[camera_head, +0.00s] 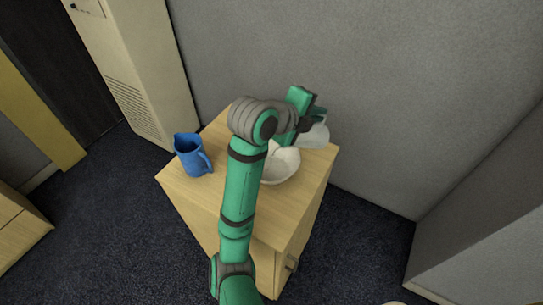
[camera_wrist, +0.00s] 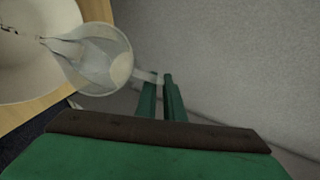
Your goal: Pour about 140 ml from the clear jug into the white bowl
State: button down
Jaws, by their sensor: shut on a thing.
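The clear jug (camera_head: 316,135) is held above the back right of the small wooden table, beside the white bowl (camera_head: 281,166). My gripper (camera_head: 314,119) is shut on the jug's handle. In the wrist view the fingers (camera_wrist: 160,80) pinch the handle at the right of the jug (camera_wrist: 95,60). The jug's spout points left and overlaps the bowl (camera_wrist: 35,85). The jug looks tilted toward the bowl. Small dark specks show over the bowl near the spout; I cannot tell what they are. The liquid level is unclear. My arm hides part of the bowl in the head view.
A blue jug (camera_head: 190,155) stands at the left of the wooden table (camera_head: 205,197). A grey wall (camera_head: 400,100) rises close behind the table. A beige cabinet (camera_head: 135,65) stands at the back left. The front left of the tabletop is bare.

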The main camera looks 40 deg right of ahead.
jog(key=shift+w+a+f+h, duration=0.1)
jog(key=shift+w+a+h, duration=0.1)
jog(key=shift+a+h, duration=0.55)
dwell(1.0)
jog(key=shift+w+a+n+h, duration=0.15)
jog(key=shift+a+n+h, duration=0.1)
jog(key=shift+n, duration=0.05)
jog(key=shift+a, duration=0.2)
jog(key=shift+d, duration=0.1)
jog(key=shift+d, duration=0.45)
jog(key=shift+s+d+r+m+y, duration=0.3)
jog(key=shift+s+d+m+y, duration=0.15)
jog(key=shift+d+y, duration=0.45)
jog(key=shift+s+d+f+m+y, duration=0.15)
jog(key=shift+d+y, duration=0.15)
jog(key=shift+y, duration=0.4)
jog(key=shift+s+d+m+y, duration=0.1)
jog(key=shift+d+y, duration=0.2)
jog(key=shift+y, duration=0.4)
jog(key=shift+d+f+t+y, duration=0.2)
jog(key=shift+t+y, duration=0.1)
jog(key=shift+y, duration=0.1)
